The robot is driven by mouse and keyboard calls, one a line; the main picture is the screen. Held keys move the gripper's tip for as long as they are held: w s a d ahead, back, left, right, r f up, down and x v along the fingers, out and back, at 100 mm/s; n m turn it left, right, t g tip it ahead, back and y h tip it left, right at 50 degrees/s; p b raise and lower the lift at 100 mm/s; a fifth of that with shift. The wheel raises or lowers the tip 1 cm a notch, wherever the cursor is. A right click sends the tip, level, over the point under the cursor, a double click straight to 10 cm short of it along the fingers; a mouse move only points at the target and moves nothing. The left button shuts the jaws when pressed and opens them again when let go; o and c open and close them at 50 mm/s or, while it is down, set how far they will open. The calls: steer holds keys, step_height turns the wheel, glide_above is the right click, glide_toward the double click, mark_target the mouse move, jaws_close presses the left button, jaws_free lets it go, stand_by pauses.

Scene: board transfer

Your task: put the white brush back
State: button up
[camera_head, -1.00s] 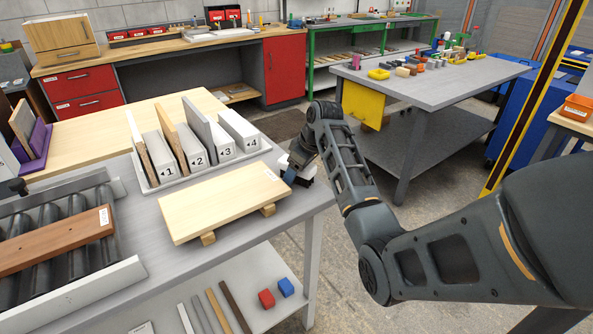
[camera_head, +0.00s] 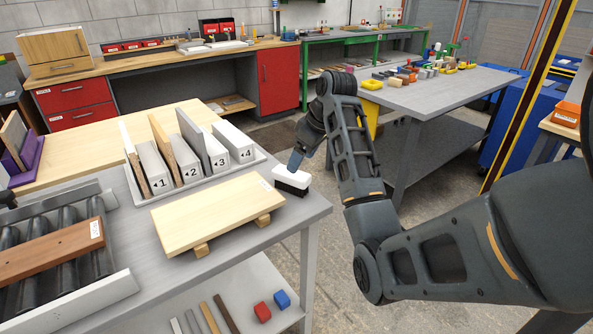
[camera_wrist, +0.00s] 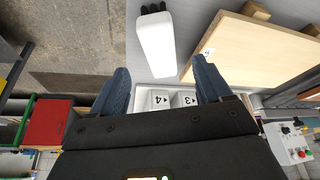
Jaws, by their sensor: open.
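The white brush (camera_head: 292,178) has a white top and a dark underside. It sits on the grey table near its right edge, right of the light wooden board (camera_head: 218,212). In the wrist view the brush (camera_wrist: 157,45) lies ahead of the fingers, with dark parts at its far end. My gripper (camera_head: 296,160) is just above and behind the brush in the head view, and partly hidden by its own wrist. In the wrist view the two blue fingers of my gripper (camera_wrist: 162,82) are spread wide with nothing held between them.
A white rack (camera_head: 200,180) with numbered slots and upright boards stands behind the wooden board, which rests on small wooden supports. A roller conveyor (camera_head: 62,292) bearing a brown board is at the left. A far table (camera_head: 430,97) stands beyond my arm.

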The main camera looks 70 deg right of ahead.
steer(key=shift+v, duration=1.1)
